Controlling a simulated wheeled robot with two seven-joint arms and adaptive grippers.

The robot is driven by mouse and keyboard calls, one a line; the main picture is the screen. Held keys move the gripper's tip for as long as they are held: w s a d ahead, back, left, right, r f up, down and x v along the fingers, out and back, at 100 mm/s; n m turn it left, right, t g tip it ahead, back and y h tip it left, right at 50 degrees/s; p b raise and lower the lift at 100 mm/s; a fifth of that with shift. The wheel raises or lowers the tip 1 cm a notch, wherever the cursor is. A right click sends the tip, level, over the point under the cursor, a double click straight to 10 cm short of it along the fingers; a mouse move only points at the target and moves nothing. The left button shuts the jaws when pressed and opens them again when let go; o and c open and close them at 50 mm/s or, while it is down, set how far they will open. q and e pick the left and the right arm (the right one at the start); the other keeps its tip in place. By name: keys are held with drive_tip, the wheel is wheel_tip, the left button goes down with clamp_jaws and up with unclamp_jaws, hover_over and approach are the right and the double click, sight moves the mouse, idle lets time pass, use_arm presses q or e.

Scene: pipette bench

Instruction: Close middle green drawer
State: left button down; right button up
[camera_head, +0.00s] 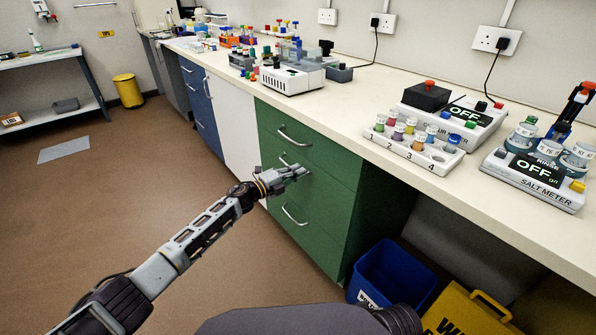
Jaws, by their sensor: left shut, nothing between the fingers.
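The green drawer unit (337,215) stands under the bench, with three drawers and curved metal handles. The middle green drawer (335,193) looks about level with the drawers above and below; a small gap cannot be ruled out. Its handle is partly hidden behind my left gripper (298,172). That gripper is shut and empty, right in front of the middle drawer's left part. I cannot tell whether it touches the drawer front. The top drawer (325,150) and bottom drawer (315,238) look closed. My right gripper is not in view.
A white cabinet door (234,125) adjoins on the left. The bench top (360,110) carries meters and racks. The floor in front of the drawers is clear.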

use_arm(q)
drive_tip(key=p+v, duration=0.2)
drive_tip(key=v, duration=0.8)
drive_tip(key=shift+p, duration=0.4)
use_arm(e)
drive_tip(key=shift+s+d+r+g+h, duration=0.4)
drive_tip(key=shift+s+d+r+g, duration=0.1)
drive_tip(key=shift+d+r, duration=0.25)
use_arm(q)
drive_tip(key=shift+s, duration=0.1)
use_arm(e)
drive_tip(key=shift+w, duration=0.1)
